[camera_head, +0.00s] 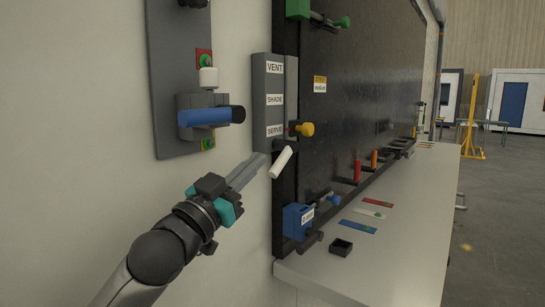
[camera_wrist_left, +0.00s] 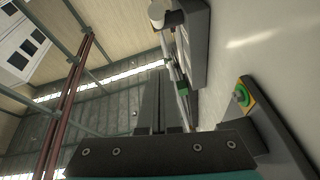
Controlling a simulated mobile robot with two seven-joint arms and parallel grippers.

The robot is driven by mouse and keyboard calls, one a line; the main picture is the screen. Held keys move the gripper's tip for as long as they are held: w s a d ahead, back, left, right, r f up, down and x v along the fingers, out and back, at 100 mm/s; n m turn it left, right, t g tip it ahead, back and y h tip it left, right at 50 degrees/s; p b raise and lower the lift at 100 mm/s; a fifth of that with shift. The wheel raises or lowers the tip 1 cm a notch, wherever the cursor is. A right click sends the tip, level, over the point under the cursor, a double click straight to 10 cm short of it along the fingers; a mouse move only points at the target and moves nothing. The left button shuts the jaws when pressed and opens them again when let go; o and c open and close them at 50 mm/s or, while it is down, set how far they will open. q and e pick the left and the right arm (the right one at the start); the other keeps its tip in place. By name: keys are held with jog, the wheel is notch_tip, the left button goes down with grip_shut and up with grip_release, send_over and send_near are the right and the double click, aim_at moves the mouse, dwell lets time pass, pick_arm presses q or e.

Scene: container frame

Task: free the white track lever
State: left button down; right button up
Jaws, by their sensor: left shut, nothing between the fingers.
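The white lever (camera_head: 281,162) is a short white cylinder. It sits tilted on a dark mount at the bottom of the grey track plate (camera_head: 260,100), just below the SERVE label. The plate also bears VENT and SHADE labels above. A white cylinder end, seemingly the same lever (camera_wrist_left: 157,15), shows at the top of the left wrist view. My left gripper (camera_head: 262,159) is shut and empty, its fingertips just left of the white lever. Whether they touch it I cannot tell. In the left wrist view its fingers (camera_wrist_left: 160,100) lie together. My right gripper is not in view.
A grey wall panel (camera_head: 172,80) at upper left carries a blue handle (camera_head: 205,117) and a white knob (camera_head: 208,77). A yellow knob (camera_head: 307,129) is right of the track. A blue block (camera_head: 293,220) stands below, by the counter (camera_head: 400,240) with a small black tray (camera_head: 341,247).

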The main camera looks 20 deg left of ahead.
aim_at(272, 168)
pick_arm(q)
jog(key=w+d+f+b, duration=0.1)
jog(key=w+b, duration=0.1)
jog(key=w, duration=0.4)
jog(key=shift+w+d+f, duration=0.2)
jog(key=shift+w, duration=0.15)
jog(key=shift+f, duration=0.1)
jog(key=shift+w+f+t+b, duration=0.1)
jog(key=shift+f+t+b, duration=0.2)
jog(key=shift+b, duration=0.45)
jog(key=shift+f+t+b, duration=0.15)
jog(key=shift+t+b, duration=0.25)
